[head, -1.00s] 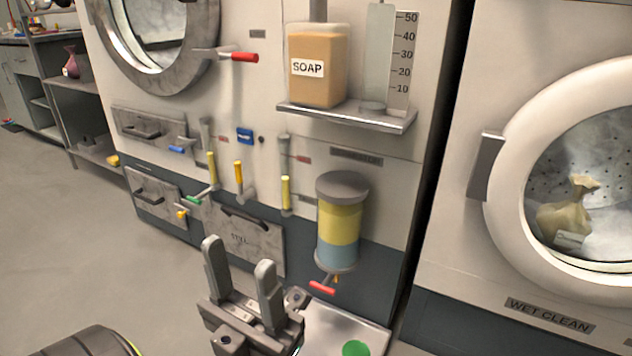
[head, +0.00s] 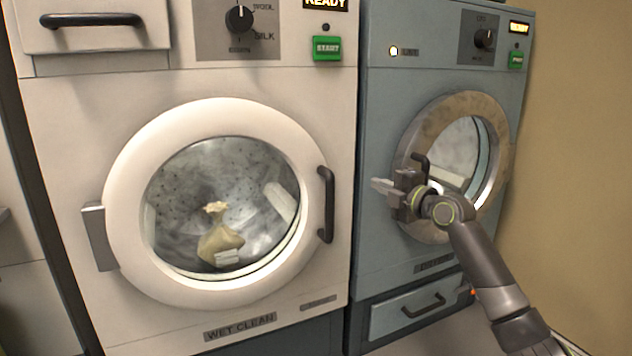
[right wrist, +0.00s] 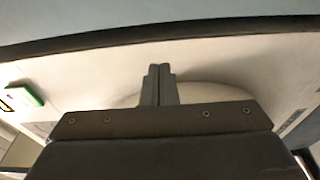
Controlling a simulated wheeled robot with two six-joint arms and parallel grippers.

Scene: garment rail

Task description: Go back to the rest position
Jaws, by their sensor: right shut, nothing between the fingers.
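My right gripper (head: 384,186) is in front of the blue-grey machine (head: 385,240) in the head view, its fingers pointing left. It overlaps the left part of that machine's round door (head: 425,140); I cannot tell whether it touches. In the right wrist view the two fingers (right wrist: 159,72) are together with nothing between them. My left gripper is not in the head view now.
The white machine (head: 60,130) stands on the left, its round door (head: 130,160) shut, with a tan sack (head: 220,243) behind the glass. Black handles are on both doors. A tan wall (head: 580,150) is on the right.

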